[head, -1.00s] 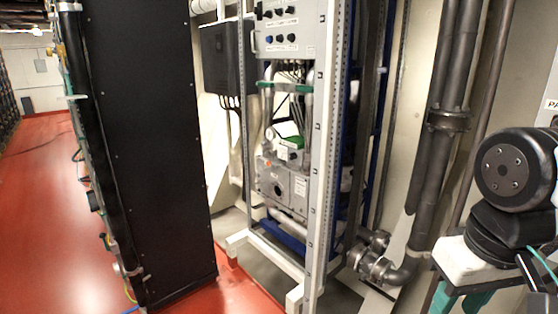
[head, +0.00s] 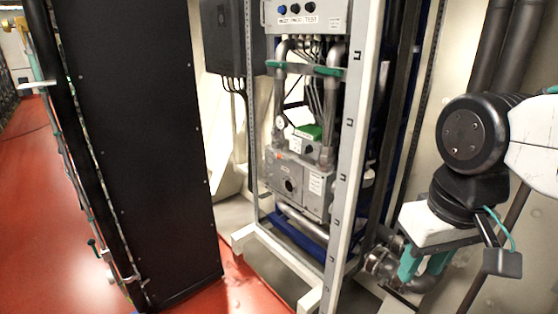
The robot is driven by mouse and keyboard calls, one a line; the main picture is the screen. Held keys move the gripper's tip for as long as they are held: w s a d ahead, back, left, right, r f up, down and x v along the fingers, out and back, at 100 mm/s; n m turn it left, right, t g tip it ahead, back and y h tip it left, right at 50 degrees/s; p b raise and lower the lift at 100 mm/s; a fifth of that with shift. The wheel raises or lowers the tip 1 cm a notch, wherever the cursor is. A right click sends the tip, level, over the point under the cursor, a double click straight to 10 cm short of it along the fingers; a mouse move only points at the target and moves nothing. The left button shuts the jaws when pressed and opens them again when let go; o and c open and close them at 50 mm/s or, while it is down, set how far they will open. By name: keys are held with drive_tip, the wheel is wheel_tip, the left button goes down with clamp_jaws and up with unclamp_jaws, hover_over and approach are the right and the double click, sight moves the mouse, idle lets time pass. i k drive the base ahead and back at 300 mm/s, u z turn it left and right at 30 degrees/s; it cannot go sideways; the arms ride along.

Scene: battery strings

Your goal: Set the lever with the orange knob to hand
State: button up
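A small orange spot (head: 280,156) shows on the upper left of a grey box in the open rack. It may be the orange knob, but it is too small to make out a lever or its setting. My gripper (head: 422,272) is at the lower right in the head view, pointing down, with two teal fingers apart and nothing seen between them. It is well to the right of the rack's front post and away from the grey box (head: 300,188).
A white rack post (head: 345,180) stands between my gripper and the grey box. A black cabinet (head: 150,150) fills the left. A panel with knobs (head: 305,14) is above. Pipes (head: 485,50) run behind my arm. Red floor (head: 50,220) is open at far left.

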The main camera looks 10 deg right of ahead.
sight(280, 156)
drive_tip(key=u, duration=0.2)
drive_tip(key=k, duration=0.45)
drive_tip(key=u, duration=1.05)
drive_tip(key=i, duration=0.6)
drive_tip(key=z, duration=0.9)
drive_tip(key=i, duration=0.45)
drive_tip(key=z, duration=0.55)
